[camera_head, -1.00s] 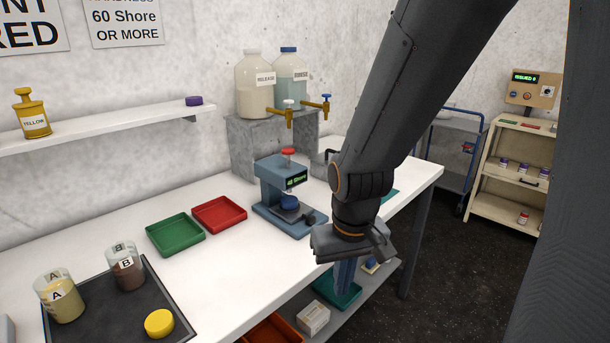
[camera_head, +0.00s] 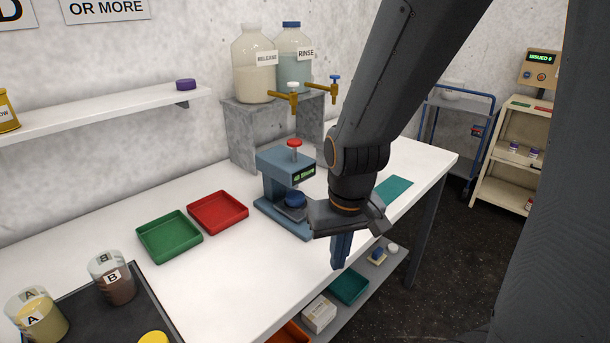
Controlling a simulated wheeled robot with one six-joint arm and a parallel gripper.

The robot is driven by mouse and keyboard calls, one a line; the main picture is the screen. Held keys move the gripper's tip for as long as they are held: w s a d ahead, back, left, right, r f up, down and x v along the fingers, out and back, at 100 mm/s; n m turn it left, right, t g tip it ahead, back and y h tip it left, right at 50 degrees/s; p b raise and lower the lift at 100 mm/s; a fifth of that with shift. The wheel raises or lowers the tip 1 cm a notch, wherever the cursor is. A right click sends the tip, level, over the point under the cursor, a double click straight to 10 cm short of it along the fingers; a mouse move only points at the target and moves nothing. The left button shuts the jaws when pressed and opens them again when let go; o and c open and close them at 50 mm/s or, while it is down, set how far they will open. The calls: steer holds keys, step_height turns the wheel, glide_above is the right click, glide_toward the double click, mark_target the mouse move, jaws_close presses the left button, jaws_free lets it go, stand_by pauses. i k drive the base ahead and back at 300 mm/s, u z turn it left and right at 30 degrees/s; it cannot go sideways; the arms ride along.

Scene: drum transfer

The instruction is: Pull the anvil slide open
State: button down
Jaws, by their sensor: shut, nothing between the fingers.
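The hardness tester (camera_head: 285,160) is a blue-grey press with a red knob on top and a small green-lit display. It stands near the table's front edge. A round dark blue piece (camera_head: 295,199) sits on its anvil, low in the press. The slide's front end and its handle are hidden behind my gripper (camera_head: 341,262). My gripper is just right of the tester, at the front edge, with its blue fingers pointing down and closed together, empty. I cannot tell whether it touches the slide.
A red tray (camera_head: 218,212) and a green tray (camera_head: 169,238) lie left of the tester. Two jugs with taps stand on a grey block (camera_head: 262,130) behind it. Cups A and B stand on a dark mat at lower left. A shelf with bins (camera_head: 349,287) runs below the tabletop.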

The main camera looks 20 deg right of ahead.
mark_target(297, 215)
steer(key=k, duration=0.5)
steer(key=z, duration=0.2)
steer(key=i, duration=0.45)
steer(key=z, duration=0.3)
steer(key=k, duration=1.25)
steer(key=u, duration=0.25)
steer(key=i, duration=0.75)
steer(key=u, duration=0.05)
